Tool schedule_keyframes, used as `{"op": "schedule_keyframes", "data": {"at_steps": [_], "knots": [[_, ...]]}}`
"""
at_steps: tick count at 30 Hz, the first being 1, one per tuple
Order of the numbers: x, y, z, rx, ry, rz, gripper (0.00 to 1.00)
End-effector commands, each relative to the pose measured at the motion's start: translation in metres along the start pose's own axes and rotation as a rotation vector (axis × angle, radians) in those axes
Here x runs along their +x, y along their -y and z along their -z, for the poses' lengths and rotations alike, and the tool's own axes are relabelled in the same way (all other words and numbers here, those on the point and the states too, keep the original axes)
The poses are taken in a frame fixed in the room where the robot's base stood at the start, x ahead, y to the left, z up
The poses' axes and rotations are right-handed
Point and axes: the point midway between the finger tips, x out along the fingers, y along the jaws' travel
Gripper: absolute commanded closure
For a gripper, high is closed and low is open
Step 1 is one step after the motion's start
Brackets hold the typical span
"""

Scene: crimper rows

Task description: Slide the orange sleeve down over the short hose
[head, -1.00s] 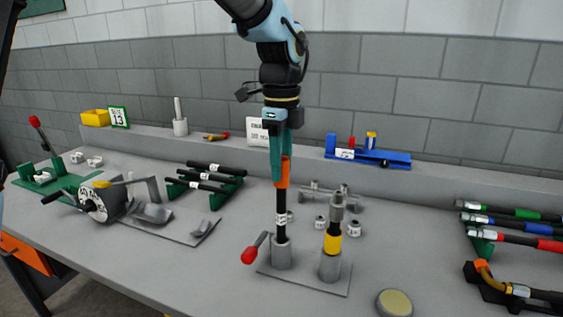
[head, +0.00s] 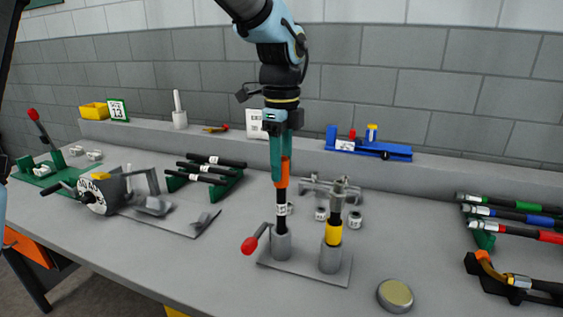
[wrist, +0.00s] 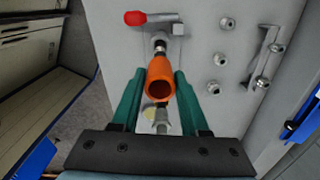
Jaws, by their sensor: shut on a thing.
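The orange sleeve (head: 284,174) is an open tube, upright in the head view. My gripper (head: 281,158) is shut on it, with a teal finger on each side. The short hose (head: 282,225), black with a white label, stands upright in a grey cup and meets the sleeve's lower end. In the wrist view I look into the sleeve's open top (wrist: 160,82), which is dark inside. I cannot tell how far the hose's top reaches into it.
A second hose with a yellow band (head: 334,232) and metal fitting stands close on the right, on the same plate. A red-knobbed lever (head: 249,246) is at the left. Metal fittings lie behind. A round tin (head: 395,295) sits front right.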

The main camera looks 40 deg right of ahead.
Motion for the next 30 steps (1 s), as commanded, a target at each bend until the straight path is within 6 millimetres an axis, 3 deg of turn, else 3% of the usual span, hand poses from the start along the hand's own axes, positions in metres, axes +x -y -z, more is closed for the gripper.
{"op": "schedule_keyframes", "data": {"at_steps": [30], "knots": [[0.025, 0.0, 0.0, 0.0, 0.0, 0.001, 1.0]]}}
